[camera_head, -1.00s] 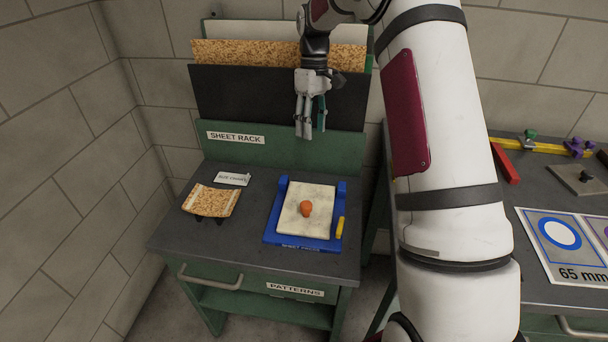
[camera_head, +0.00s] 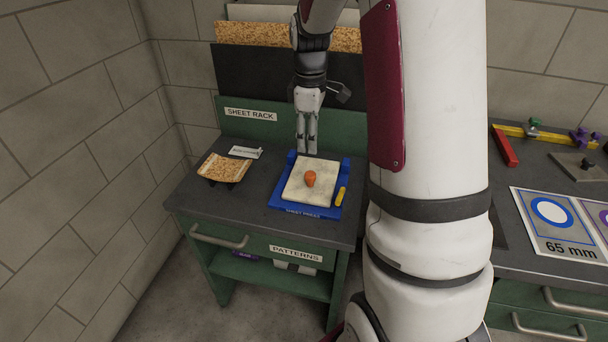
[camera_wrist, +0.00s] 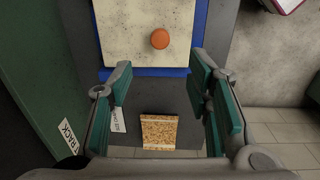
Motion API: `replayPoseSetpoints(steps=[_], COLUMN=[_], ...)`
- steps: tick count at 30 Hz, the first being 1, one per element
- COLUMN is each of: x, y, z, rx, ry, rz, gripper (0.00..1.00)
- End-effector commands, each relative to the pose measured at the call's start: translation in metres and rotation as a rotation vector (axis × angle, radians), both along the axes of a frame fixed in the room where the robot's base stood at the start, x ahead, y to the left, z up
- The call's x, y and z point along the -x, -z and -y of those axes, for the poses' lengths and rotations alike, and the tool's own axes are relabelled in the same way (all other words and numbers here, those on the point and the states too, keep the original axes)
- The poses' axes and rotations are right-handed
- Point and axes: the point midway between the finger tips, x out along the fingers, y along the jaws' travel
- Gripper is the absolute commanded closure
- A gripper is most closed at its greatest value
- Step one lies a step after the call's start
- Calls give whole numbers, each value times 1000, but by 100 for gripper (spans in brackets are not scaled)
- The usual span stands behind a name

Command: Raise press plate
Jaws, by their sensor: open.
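The press plate (camera_head: 309,181) is a pale, square slab with an orange knob (camera_head: 310,179) near its middle. It lies on the blue sheet press (camera_head: 284,208) on the grey bench. My gripper (camera_head: 307,151) points down at the press's back edge in the head view. In the wrist view, my open gripper (camera_wrist: 162,66) has empty space between its green-padded fingers. The plate (camera_wrist: 130,35) and the knob (camera_wrist: 160,39) show beyond the fingertips, with the knob roughly in line with the gap. I see no contact with the knob.
A curved cork piece (camera_head: 224,167) and a small label card (camera_head: 245,152) lie left of the press. A yellow piece (camera_head: 341,197) sits at the press's right side. The sheet rack (camera_head: 252,126) with upright sheets stands close behind. A second bench (camera_head: 520,262) is at right.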

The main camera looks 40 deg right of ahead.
Motion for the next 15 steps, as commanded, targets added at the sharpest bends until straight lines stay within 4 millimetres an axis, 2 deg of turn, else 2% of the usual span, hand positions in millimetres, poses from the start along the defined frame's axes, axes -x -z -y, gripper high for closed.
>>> replayPoseSetpoints(steps=[9,15], x=[-2,-3], y=[65,98], z=[2,3], rx=[-3,-2], ry=[0,0], rz=[-6,-4], gripper=[55,55])
